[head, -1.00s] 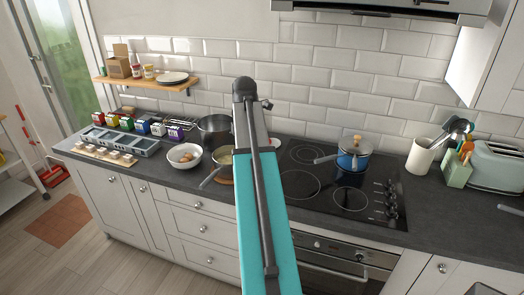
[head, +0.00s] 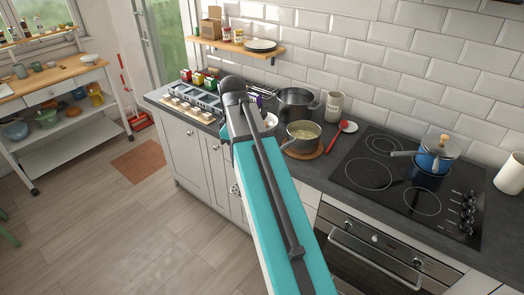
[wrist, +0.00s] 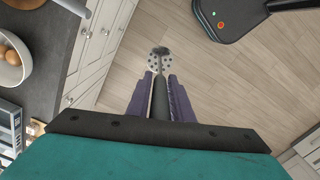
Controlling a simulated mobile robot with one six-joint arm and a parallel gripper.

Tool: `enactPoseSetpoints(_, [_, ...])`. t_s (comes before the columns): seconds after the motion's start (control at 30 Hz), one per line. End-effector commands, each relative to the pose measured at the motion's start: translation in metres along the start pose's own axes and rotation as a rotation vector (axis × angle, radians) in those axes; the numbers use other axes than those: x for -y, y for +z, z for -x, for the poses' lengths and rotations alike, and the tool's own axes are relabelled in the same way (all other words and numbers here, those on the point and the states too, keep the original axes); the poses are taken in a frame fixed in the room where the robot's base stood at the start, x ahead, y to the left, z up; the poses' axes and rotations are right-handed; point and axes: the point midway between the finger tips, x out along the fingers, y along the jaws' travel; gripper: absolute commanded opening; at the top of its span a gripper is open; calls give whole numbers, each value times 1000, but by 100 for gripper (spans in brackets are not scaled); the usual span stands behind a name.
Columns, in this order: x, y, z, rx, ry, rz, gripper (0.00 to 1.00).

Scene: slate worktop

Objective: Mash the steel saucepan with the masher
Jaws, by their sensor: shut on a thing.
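The steel saucepan (head: 302,136) stands on a round wooden trivet on the worktop, left of the hob, with pale contents inside. My gripper (wrist: 160,84) has its two purple fingers shut on the dark handle of the masher (wrist: 160,64). The masher's perforated head points away from the wrist, with floor behind it in the wrist view. In the head view a bit of the perforated head (head: 235,189) shows left of my arm, in front of the cabinets. My arm hides the fingers there. The saucepan is out of the wrist view.
A white bowl with eggs (wrist: 12,60) sits near the worktop edge. A larger pot (head: 296,101), a utensil crock (head: 334,107) and a red spoon rest (head: 348,127) are around the saucepan. A blue pot (head: 436,155) stands on the hob (head: 380,180).

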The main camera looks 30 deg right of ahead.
Motion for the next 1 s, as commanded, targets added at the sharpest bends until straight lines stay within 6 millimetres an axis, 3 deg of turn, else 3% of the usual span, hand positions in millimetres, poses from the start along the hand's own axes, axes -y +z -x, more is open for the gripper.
enactPoseSetpoints(0.1, [16, -33, -6, 0, 0, -31, 0])
enactPoseSetpoints(0.37, [51, -98, -24, 0, 0, -115, 0])
enactPoseSetpoints(0.57, [77, -142, -54, 1, -1, -172, 0])
enactPoseSetpoints(0.73, [86, -158, -78, 0, 0, -198, 0])
enactPoseSetpoints(1.0, [90, -163, -118, -1, 0, -207, 0])
